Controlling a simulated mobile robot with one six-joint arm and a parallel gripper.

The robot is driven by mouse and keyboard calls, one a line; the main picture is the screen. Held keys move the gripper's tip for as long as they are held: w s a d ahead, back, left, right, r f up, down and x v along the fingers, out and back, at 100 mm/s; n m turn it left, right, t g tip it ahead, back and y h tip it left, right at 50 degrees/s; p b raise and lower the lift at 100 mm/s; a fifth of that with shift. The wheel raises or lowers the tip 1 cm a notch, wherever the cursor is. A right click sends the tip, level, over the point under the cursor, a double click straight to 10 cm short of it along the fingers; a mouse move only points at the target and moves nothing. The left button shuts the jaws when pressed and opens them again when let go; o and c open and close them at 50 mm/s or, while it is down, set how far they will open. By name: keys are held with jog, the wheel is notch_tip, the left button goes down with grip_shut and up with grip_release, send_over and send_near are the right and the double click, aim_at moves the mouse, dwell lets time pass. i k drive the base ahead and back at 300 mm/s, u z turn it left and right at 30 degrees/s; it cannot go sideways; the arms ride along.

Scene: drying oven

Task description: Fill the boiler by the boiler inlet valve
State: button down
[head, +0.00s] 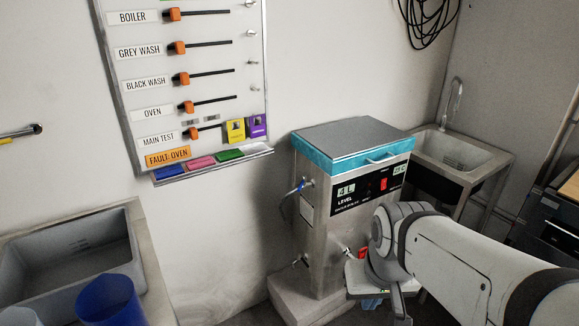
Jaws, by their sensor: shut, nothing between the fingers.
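The boiler (317,225) is a steel box with a blue-edged grey lid, standing on a low plinth in the middle of the head view. Its front panel reads "4 L" and "LEVEL", with a lit red switch. A valve with a blue handle (298,188) sits high on its left side; a second fitting (300,262) is low on that side. No label shows which is the inlet valve. A red-handled tap (361,253) is low on the front. My gripper (372,285) is shut and empty, low before the boiler's front right; its fingertips are not clear.
A sink with a tap (455,150) stands behind right. A grey basin (70,245) and blue bucket (108,300) are at lower left. The wall board (190,80) has orange sliders and a "FAULT: OVEN" tag. Floor left of the boiler looks clear.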

aim_at(303, 181)
jog(key=u, duration=0.15)
jog(key=i, duration=1)
jog(key=z, duration=0.25)
